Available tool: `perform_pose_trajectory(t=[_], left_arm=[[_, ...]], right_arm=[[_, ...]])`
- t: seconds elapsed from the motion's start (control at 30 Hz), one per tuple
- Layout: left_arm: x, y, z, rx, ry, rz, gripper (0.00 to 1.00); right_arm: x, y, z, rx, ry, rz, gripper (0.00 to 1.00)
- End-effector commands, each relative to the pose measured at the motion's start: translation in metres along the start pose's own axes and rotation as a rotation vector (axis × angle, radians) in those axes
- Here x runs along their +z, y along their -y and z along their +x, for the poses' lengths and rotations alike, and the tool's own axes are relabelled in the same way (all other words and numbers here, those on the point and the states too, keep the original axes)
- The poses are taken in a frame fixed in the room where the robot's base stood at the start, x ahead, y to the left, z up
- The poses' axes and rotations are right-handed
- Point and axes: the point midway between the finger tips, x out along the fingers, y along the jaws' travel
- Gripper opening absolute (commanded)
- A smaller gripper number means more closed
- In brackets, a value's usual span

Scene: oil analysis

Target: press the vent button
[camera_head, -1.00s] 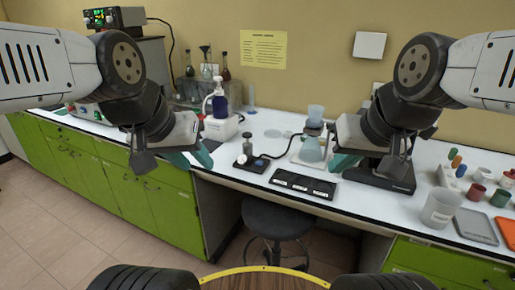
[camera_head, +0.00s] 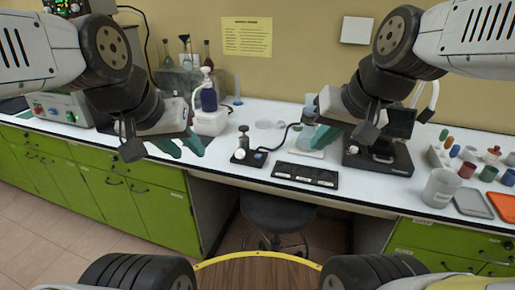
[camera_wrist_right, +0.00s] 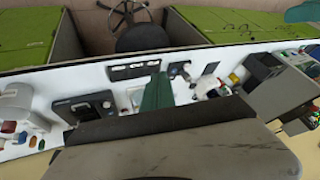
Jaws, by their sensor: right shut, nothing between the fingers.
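A small dark box (camera_head: 249,158) on the white counter carries a blue button (camera_head: 260,156), a round white gauge and a dark upright knob. A thin black hose runs from it toward a pale blue flask (camera_head: 308,131). My right gripper (camera_head: 318,138) is shut and empty, in front of the flask and right of the box, partly hiding the flask. Its teal fingers (camera_wrist_right: 157,93) show over the counter in the right wrist view, beside the small box (camera_wrist_right: 178,70). My left gripper (camera_head: 180,146) is open and empty, left of the box.
A black flat tray (camera_head: 306,174) lies right of the box at the counter's front. A white bottle stand (camera_head: 210,121) is behind left. A dark instrument (camera_head: 378,156), a beaker (camera_head: 441,188) and small coloured jars stand right. A stool (camera_head: 277,213) is below.

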Motion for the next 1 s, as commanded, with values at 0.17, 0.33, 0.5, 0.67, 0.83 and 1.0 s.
perform_pose_trajectory(t=[0.17,0.33,0.5,0.67,0.83,1.0], left_arm=[[0.000,0.000,0.000,0.000,0.000,0.000,0.36],[0.000,0.000,0.000,0.000,0.000,0.000,0.36],[0.000,0.000,0.000,0.000,0.000,0.000,0.36],[0.000,0.000,0.000,0.000,0.000,0.000,0.36],[0.000,0.000,0.000,0.000,0.000,0.000,0.36],[0.000,0.000,0.000,0.000,0.000,0.000,0.36]], right_arm=[[-0.058,0.032,0.043,-0.111,0.072,0.282,0.00],[-0.118,0.058,0.105,-0.204,0.144,0.623,0.00],[-0.167,0.071,0.184,-0.260,0.215,0.974,0.00],[-0.193,0.071,0.253,-0.280,0.265,1.255,0.00],[-0.203,0.068,0.298,-0.284,0.292,1.428,0.00],[-0.206,0.067,0.310,-0.284,0.299,1.480,0.00]])
